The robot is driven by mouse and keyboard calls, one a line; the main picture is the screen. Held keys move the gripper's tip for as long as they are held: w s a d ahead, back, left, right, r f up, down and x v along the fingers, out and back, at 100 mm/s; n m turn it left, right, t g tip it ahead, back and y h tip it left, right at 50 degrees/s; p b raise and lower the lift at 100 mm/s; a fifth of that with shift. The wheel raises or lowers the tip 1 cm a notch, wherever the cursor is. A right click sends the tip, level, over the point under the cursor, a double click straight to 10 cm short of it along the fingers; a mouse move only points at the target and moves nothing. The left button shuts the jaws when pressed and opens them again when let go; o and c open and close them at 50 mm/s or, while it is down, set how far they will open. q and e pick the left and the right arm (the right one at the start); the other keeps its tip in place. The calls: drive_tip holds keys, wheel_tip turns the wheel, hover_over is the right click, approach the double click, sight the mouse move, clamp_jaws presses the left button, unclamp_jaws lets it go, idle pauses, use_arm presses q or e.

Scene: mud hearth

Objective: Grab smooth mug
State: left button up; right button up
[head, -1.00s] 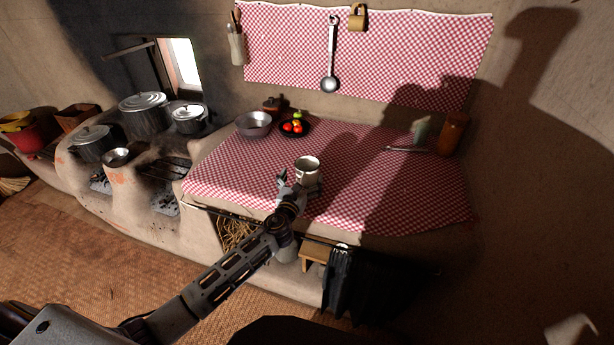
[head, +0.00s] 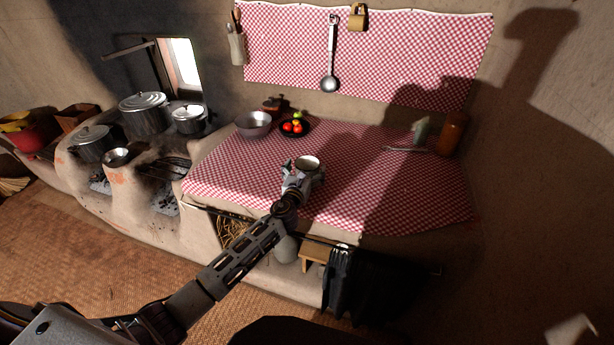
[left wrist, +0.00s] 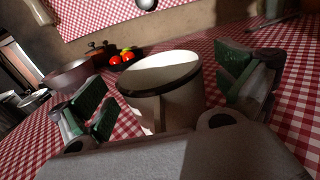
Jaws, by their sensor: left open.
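The smooth mug (head: 308,162) is pale with a dark rim and stands upright on the red-checked cloth of the counter. In the left wrist view the mug (left wrist: 165,92) is between the two spread fingers of my left gripper (left wrist: 168,95), with a gap showing on either side. In the head view my left gripper (head: 298,174) is at the near side of the mug and hides its lower part. The gripper is open and holds nothing. My right gripper is not in view.
A metal bowl (head: 254,123) and a dark plate of fruit (head: 293,129) stand behind the mug. A brown jar (head: 451,134) and a pale green cup (head: 420,131) stand at the back right. The cloth (head: 365,195) right of the mug is clear.

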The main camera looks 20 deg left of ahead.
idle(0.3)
use_arm(q)
drive_tip(key=c, duration=1.1)
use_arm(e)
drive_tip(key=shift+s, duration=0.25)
use_arm(q)
drive_tip(key=shift+r, duration=0.1)
drive_tip(key=shift+r, duration=0.45)
drive_tip(key=shift+r+p, duration=0.35)
drive_tip(key=shift+p, duration=0.05)
drive_tip(key=shift+r+p, duration=1.4)
drive_tip(key=shift+r, duration=2.7)
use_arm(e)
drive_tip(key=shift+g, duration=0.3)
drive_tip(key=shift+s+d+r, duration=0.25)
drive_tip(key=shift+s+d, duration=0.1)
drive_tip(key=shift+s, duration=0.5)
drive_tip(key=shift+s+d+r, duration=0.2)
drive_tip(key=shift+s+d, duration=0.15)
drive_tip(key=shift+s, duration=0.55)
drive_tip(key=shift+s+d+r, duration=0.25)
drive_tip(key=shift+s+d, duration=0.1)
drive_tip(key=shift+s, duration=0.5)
